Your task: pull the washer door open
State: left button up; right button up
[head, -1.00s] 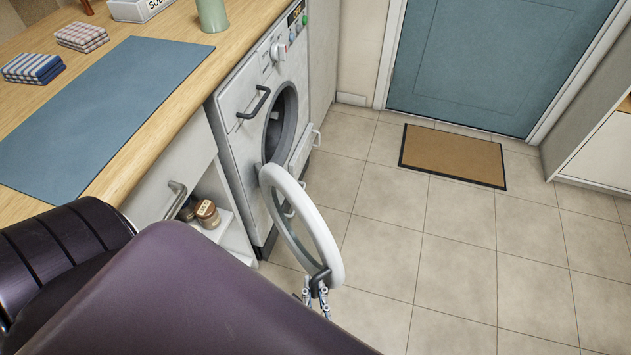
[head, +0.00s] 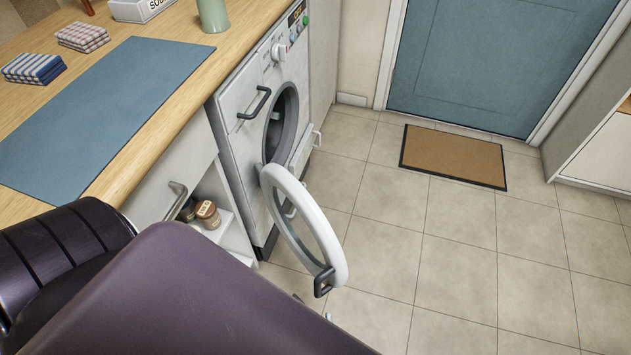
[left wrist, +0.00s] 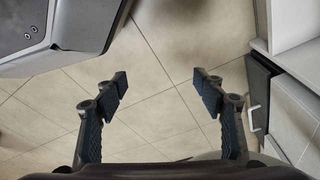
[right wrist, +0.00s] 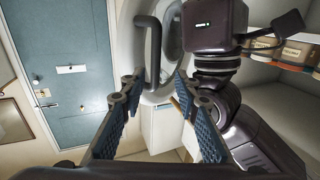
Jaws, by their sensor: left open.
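The white washer (head: 240,155) has its round door (head: 335,250) swung wide open, out over the floor. The door's dark handle (head: 323,281) is at its free edge. In the right wrist view the handle (right wrist: 152,50) stands just beyond the fingertips of my right gripper (right wrist: 158,92), which is open and empty. In the head view only small bits of fingertip show below the handle, apart from it; my arm hides the rest. My left gripper (left wrist: 162,88) is open and empty over tiled floor in the left wrist view.
A wooden counter (head: 150,120) with a blue mat (head: 110,105) runs along the left, above an open shelf with jars (head: 207,213). A brown doormat (head: 453,157) lies before a blue door (head: 470,60). The tiled floor right of the washer door is clear.

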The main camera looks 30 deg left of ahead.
jog(key=shift+v, duration=1.55)
